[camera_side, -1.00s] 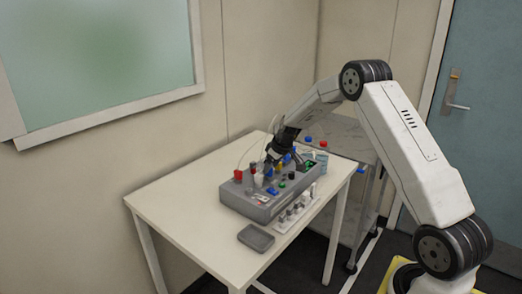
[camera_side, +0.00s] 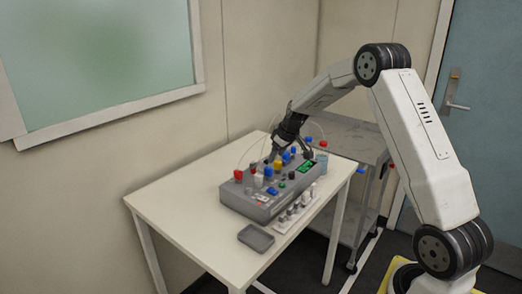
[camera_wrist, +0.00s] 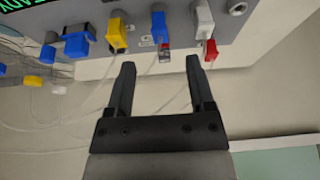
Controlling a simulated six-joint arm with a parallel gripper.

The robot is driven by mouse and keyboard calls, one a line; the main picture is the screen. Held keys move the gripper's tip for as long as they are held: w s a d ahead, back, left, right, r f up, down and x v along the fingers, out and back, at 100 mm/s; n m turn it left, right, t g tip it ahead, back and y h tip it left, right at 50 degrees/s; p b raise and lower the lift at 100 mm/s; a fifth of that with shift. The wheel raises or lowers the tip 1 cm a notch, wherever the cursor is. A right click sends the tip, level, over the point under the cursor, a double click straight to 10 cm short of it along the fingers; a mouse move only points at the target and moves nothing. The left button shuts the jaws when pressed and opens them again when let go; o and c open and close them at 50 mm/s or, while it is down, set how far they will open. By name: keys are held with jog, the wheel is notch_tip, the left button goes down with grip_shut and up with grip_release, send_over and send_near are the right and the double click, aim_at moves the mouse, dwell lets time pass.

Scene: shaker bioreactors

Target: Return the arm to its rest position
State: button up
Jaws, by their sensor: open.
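My gripper (camera_side: 290,144) is open and empty. In the side view it is above the back of the grey bioreactor unit (camera_side: 254,208), near its blue and yellow caps. In the wrist view my gripper (camera_wrist: 158,82) shows two dark fingers spread apart, with nothing between them. A red piece (camera_wrist: 210,51) lies just past the right finger.
The unit stands on a white table (camera_side: 185,215). A small grey tray (camera_side: 256,238) and a rack of vials (camera_side: 297,210) sit in front of it. A metal cart (camera_side: 345,140) stands behind, right. Thin tubes loop above the unit. The table's left side is clear.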

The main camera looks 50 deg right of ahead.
jog(key=s+a+g, duration=0.1)
jog(key=s+a, duration=0.3)
jog(key=a, duration=0.3)
jog(key=s+a, duration=0.4)
jog(key=a, duration=0.4)
jog(key=s+a, duration=1)
jog(key=s, duration=0.5)
jog(key=shift+a+f+g, duration=0.2)
jog(key=shift+f+g, duration=0.2)
